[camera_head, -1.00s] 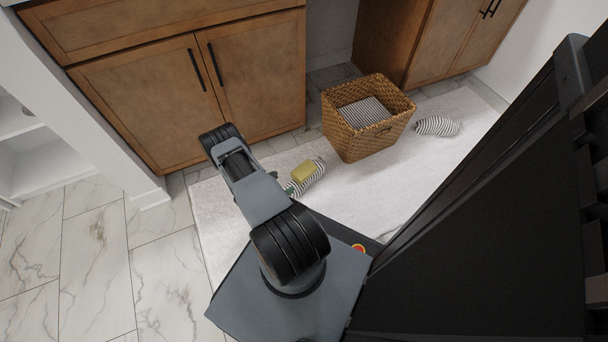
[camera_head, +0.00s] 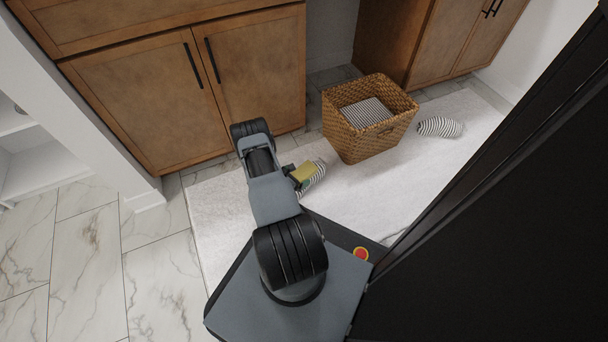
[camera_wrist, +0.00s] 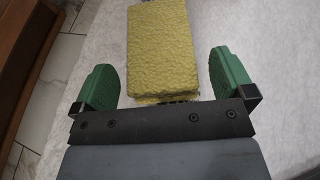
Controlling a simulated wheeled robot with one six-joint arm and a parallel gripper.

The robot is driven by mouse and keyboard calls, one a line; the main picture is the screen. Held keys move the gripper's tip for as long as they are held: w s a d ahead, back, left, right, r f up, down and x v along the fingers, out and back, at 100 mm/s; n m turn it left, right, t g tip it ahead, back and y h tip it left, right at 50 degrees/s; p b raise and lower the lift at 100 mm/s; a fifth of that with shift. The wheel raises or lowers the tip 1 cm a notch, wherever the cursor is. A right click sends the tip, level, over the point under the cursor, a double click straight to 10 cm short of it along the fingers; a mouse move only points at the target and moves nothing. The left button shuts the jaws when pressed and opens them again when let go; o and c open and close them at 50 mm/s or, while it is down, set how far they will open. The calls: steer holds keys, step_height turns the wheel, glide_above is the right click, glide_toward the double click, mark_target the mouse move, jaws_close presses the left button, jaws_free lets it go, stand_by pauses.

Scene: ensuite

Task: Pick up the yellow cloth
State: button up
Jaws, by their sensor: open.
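The yellow cloth (camera_wrist: 160,47) is a thick, rough-textured folded block. In the wrist view it lies straight ahead, between and beyond my gripper's green fingers. My gripper (camera_wrist: 164,80) is open, with one finger to each side of the cloth and gaps on both sides. In the head view the cloth (camera_head: 303,174) sits by a black-and-white striped roll (camera_head: 316,181) on the white rug, and my arm's end partly hides both. I cannot tell whether the fingers are level with the cloth.
A wicker basket (camera_head: 363,139) with a striped cloth (camera_head: 366,112) inside stands right of the yellow cloth. Another striped roll (camera_head: 439,127) lies on the rug (camera_head: 400,165) farther right. Wooden cabinets (camera_head: 150,100) stand behind. Open tile floor (camera_head: 90,260) is at left.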

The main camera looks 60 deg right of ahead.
steer(key=c, duration=1)
steer(key=shift+o, duration=0.2)
